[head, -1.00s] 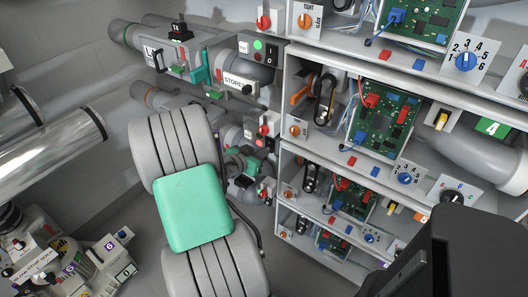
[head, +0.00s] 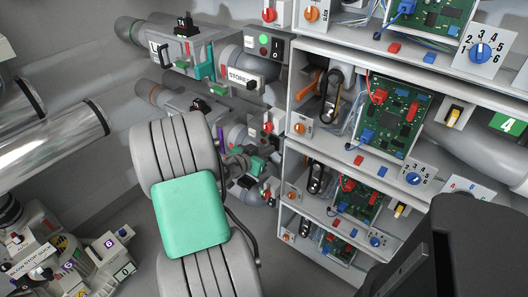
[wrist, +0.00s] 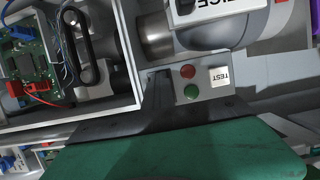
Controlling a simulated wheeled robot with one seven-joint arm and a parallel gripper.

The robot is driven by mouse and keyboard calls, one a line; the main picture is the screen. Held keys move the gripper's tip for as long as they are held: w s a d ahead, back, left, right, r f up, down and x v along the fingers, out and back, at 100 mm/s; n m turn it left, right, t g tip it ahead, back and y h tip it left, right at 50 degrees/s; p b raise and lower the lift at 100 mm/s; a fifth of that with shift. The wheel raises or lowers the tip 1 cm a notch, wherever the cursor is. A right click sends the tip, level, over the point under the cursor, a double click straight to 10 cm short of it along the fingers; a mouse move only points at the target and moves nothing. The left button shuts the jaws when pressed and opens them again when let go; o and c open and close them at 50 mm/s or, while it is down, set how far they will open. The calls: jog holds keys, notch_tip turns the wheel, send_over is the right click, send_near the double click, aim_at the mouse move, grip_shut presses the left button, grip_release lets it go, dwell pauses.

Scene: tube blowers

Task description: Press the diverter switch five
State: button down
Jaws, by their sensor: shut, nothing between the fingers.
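No label reading diverter or five can be read, so I cannot tell which switch it is. Blue dials with number rings stand on the shelf unit in the head view, one at upper right (head: 480,52) and one lower (head: 413,178). My gripper (wrist: 160,78) shows in the wrist view as dark, shut fingers with nothing held. Contact cannot be told. In the head view my arm hides the gripper.
Shelves with circuit boards (head: 395,118) stand at right. Grey tubes with a STORES label (head: 243,78) and small switch boxes are behind my arm. Metal pipes (head: 60,145) and a cluster of labelled boxes (head: 110,245) are at left. Bare floor shows at lower left centre.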

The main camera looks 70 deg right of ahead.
jog(key=shift+s+d+r+p, duration=0.1)
jog(key=shift+s+r+p, duration=0.05)
jog(key=shift+r, duration=0.45)
jog(key=shift+s+d+r+p, duration=0.1)
jog(key=shift+s+r+p, duration=0.05)
jog(key=shift+r, duration=0.4)
jog(key=shift+w+d+r, duration=0.15)
jog(key=shift+r, duration=0.1)
jog(key=w+a+f+b, duration=0.1)
jog(key=w+a, duration=0.3)
jog(key=a, duration=1)
jog(key=shift+a+f, duration=0.15)
jog(key=shift+f, duration=0.4)
